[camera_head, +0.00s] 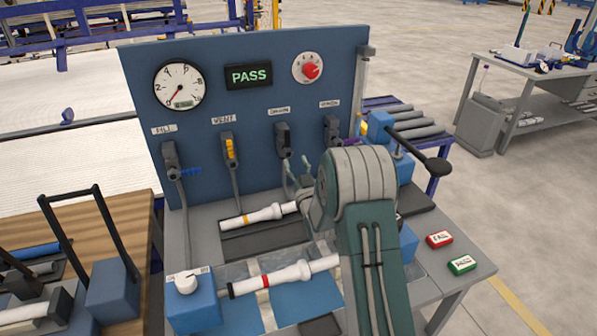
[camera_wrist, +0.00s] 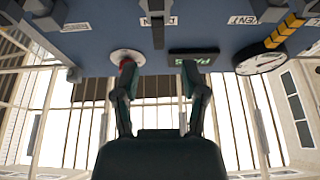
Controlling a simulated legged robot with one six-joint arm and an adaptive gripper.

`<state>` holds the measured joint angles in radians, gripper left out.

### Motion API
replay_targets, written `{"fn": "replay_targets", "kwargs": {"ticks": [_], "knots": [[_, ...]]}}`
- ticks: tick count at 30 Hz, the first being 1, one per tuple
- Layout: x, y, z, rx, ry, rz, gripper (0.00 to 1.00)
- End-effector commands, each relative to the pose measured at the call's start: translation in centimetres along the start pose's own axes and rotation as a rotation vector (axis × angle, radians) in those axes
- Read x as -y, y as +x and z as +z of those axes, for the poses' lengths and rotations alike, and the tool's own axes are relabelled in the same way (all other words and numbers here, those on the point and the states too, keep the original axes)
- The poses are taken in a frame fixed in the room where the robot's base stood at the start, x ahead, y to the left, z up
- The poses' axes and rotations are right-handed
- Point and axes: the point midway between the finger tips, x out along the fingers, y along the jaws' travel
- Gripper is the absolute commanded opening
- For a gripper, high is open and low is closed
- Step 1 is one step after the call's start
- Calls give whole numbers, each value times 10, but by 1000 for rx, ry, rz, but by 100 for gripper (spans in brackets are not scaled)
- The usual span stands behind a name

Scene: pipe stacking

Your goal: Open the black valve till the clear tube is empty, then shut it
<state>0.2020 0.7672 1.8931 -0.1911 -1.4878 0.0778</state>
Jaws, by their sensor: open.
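The black valve (camera_head: 283,139) is third from the left on the blue panel, under a small label, its handle pointing down. In the wrist view the black handle (camera_wrist: 158,33) stands upright near the top middle, beyond my fingertips. My gripper (camera_head: 293,185) is open just below and in front of this valve; its fingers (camera_wrist: 160,75) are spread apart with nothing between them. What looks like the clear tube (camera_head: 361,90) stands upright at the panel's right edge; its fluid level is too small to tell. My arm hides part of the bench.
The fill valve (camera_head: 170,160), the yellow-handled vent valve (camera_head: 229,150) and a purple-handled valve (camera_head: 331,129) flank the black one. A gauge (camera_head: 179,86), PASS display (camera_head: 248,76) and red knob (camera_head: 311,70) sit above. White pipes (camera_head: 285,277) lie below.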

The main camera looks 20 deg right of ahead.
Motion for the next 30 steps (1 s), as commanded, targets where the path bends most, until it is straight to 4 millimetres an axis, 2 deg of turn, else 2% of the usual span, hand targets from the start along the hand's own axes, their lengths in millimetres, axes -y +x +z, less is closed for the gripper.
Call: {"fn": "replay_targets", "kwargs": {"ticks": [3, 7, 22, 26, 30], "knots": [[0, -18, 1, 3, 1, 1, 56], [0, -27, 1, 2, 1, 1, 56], [1, -28, -1, 5, -1, 0, 56], [4, -20, -16, 56, -8, 3, 56], [12, -11, -44, 186, -22, 14, 56]]}}
